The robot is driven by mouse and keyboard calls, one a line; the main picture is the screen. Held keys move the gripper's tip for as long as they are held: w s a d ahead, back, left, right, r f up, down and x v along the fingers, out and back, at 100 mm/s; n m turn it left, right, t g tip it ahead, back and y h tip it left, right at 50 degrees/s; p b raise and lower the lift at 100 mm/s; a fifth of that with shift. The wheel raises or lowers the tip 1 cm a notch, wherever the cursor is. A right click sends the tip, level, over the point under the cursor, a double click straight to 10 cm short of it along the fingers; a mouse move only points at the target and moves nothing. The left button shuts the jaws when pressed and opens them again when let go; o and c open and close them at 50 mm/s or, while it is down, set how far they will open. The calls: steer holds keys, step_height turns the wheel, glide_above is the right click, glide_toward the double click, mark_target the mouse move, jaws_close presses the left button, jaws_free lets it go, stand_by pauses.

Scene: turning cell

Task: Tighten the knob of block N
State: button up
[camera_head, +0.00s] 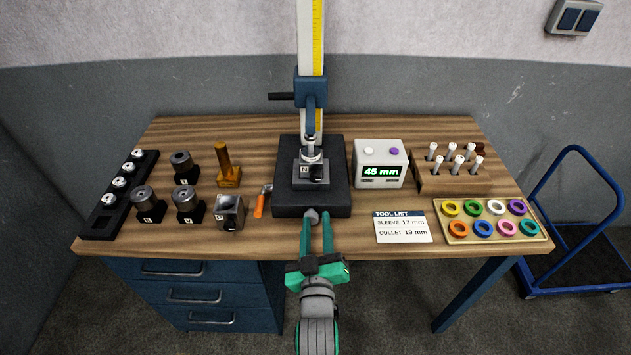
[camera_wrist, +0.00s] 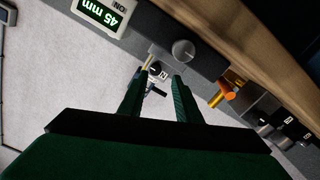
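Block N (camera_head: 308,172) is a grey metal block marked N. It sits on the dark base (camera_head: 290,206) of the height gauge, under the gauge's spindle. A small dark round part, possibly its knob, shows beside the label. In the wrist view block N (camera_wrist: 163,74) appears small between my fingers. A grey round knob (camera_wrist: 183,50) shows at the base's front face; in the head view it appears near my fingertips. My gripper (camera_head: 317,215) is in front of the base, its green fingers apart with nothing seen held. Contact with the grey knob cannot be told.
The 45 mm readout box (camera_head: 381,178) stands right of the base. An orange-handled tool (camera_head: 260,204) and a metal block (camera_head: 229,213) lie to the left. A tool list card (camera_head: 402,228) and a ring tray (camera_head: 538,235) are at the right front.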

mark_target(315, 179)
steer(key=w, duration=0.4)
steer(key=w+r, duration=0.1)
steer(key=w, duration=0.3)
steer(key=w+r, duration=0.1)
steer(key=w, duration=0.3)
steer(key=shift+w+a+r, duration=0.1)
steer(key=shift+w, duration=0.25)
jaws_close()
